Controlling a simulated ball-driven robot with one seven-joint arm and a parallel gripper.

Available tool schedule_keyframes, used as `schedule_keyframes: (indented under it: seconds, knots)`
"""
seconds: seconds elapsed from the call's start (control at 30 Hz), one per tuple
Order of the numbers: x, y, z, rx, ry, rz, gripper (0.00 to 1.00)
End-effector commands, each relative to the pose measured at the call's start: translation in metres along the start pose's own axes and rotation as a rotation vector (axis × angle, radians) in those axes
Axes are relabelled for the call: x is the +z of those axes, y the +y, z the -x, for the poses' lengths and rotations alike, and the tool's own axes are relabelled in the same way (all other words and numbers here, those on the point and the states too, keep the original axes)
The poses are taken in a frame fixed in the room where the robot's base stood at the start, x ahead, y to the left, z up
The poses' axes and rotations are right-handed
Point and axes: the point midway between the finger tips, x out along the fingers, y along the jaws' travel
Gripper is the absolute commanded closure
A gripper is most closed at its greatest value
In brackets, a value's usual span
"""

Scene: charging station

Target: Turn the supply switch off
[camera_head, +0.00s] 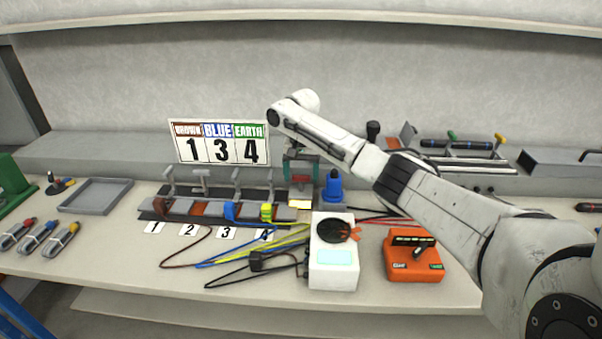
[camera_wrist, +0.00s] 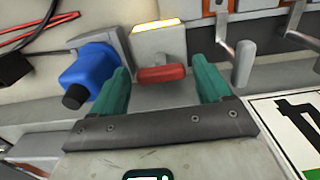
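A grey switch box with a red handle (camera_wrist: 162,74) and a lit yellow panel (camera_wrist: 158,25) fills the upper middle of the wrist view. I take it to be the supply switch. In the head view its red handle (camera_head: 301,181) and glowing panel (camera_head: 300,204) show behind the white meter. The handle lies crosswise. My gripper (camera_wrist: 160,70) is open, with one teal finger on each side of the handle and gaps visible between. In the head view my gripper (camera_head: 300,165) reaches down over the switch. Whether it touches anything is not clear.
A blue plug (camera_head: 333,187) in a grey socket stands close beside the switch. Lever clamps (camera_head: 202,183) and a numbered card (camera_head: 219,143) are to the left. A white meter (camera_head: 334,262), orange box (camera_head: 412,265) and loose cables (camera_head: 230,256) lie in front.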

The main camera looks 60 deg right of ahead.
Motion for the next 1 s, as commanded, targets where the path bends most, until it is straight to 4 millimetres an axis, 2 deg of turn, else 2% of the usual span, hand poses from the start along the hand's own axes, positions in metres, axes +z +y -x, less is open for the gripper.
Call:
schedule_keyframes:
  seconds: [0.07,0.5,0.77,1.0]
  knots:
    - [0.0001,-0.0002,0.0001,0.0,0.0,0.0,0.3]
    - [0.0,-0.0002,0.0004,0.0,0.0,0.0,0.71]
    - [0.0008,-0.0013,0.0029,-0.001,-0.002,0.024,0.71]
    - [0.0024,-0.0019,0.0053,-0.002,-0.007,0.126,0.71]
